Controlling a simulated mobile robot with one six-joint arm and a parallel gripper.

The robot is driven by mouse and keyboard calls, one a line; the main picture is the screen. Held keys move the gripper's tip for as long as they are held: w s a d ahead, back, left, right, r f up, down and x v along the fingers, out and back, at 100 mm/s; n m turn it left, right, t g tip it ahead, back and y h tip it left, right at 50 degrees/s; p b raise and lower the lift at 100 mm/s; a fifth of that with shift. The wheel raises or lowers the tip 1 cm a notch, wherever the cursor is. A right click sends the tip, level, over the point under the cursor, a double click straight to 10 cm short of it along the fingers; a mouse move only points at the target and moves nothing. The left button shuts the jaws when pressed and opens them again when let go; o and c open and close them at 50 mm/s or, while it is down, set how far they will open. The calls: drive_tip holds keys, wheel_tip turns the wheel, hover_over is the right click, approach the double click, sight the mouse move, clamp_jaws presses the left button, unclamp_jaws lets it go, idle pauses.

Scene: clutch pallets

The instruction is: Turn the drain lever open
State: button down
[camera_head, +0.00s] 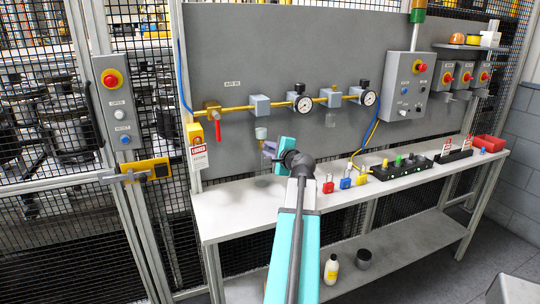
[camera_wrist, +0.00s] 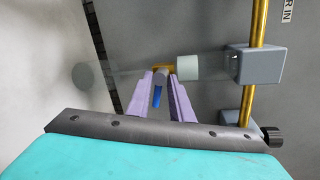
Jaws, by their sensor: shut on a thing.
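The drain lever (camera_wrist: 157,96) is a small blue handle with a grey round part and a brass piece at its top, in the wrist view. It sits between the purple fingers of my gripper (camera_wrist: 161,88), which is shut on it. A pale cylinder (camera_wrist: 187,67) adjoins the brass piece, with a clear bowl and a grey block (camera_wrist: 262,66) on the brass pipe (camera_wrist: 257,28). In the head view, my gripper (camera_head: 268,150) is below the pale cylinder (camera_head: 261,133), close to the grey panel. The lever is hidden there, and its exact angle is hard to tell.
A red-handled valve (camera_head: 217,126), gauges (camera_head: 303,103) and a second grey unit (camera_head: 330,97) line the brass pipe. Below is a white bench (camera_head: 230,210) with several small padlocks (camera_head: 345,183) to the right of my arm. A mesh fence (camera_head: 60,150) stands at left.

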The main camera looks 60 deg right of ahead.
drive_tip(key=shift+a+f+n+g+h+b, duration=0.1)
drive_tip(key=shift+n+g+h+b, duration=0.2)
drive_tip(key=shift+n+b, duration=0.9)
drive_tip(key=shift+n, duration=0.3)
drive_tip(key=c, duration=1.9)
unclamp_jaws()
drive_tip(key=shift+o, duration=0.2)
drive_tip(key=b+v, duration=0.3)
drive_tip(key=v, duration=1)
drive_tip(key=shift+s+a, duration=0.25)
drive_tip(key=shift+s, duration=0.05)
